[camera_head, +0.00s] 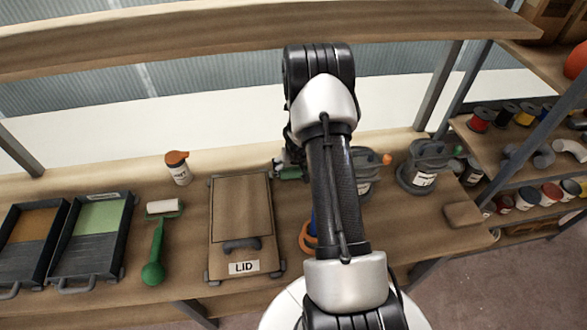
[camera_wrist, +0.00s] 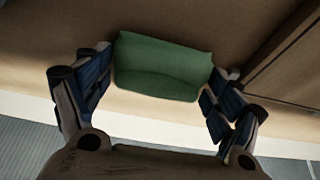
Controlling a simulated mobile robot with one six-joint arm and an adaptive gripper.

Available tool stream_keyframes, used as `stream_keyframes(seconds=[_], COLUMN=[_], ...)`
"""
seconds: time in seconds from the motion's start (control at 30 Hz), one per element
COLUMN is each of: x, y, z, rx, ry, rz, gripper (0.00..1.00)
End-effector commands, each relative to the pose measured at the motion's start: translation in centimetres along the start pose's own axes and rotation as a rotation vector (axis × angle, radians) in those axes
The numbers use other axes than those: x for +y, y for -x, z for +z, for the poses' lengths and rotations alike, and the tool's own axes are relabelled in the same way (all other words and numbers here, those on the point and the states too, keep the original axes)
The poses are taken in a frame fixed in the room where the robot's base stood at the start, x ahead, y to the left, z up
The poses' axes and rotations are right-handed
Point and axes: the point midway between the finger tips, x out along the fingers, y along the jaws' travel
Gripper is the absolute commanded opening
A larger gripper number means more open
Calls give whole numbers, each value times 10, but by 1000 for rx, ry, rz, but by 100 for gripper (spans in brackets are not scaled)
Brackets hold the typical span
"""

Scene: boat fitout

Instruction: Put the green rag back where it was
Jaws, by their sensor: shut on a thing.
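The green rag (camera_wrist: 162,68) is between the two fingers of my gripper (camera_wrist: 158,82) in the wrist view, with a fingertip against each side. My gripper is shut on it. In the head view the rag (camera_head: 290,173) shows as a small green patch just right of the lid box's far corner, low at the bench. My arm hides part of the gripper there. I cannot tell whether the rag touches the bench top.
A wooden box marked LID (camera_head: 241,205) stands left of my gripper. Further left are a green-handled roller (camera_head: 154,250), a bottle (camera_head: 179,172) and a paint tray with green paint (camera_head: 97,220). A dark canister (camera_head: 423,168) and a wooden block (camera_head: 463,214) stand right of my arm.

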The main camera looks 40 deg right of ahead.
Motion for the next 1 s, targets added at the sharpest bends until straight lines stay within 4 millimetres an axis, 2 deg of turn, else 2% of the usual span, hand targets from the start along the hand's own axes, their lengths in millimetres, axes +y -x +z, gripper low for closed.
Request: stream_keyframes(seconds=[0.13,0.17,0.37,0.83,1.0], x=[0,0,0,0,0], y=[-5,-4,-3,1,27], z=[2,2,2,0,-2], rx=[0,0,0,0,1], ry=[0,-1,0,0,1], rz=[0,0,0,0,0], gripper=[66,86,100,100,100])
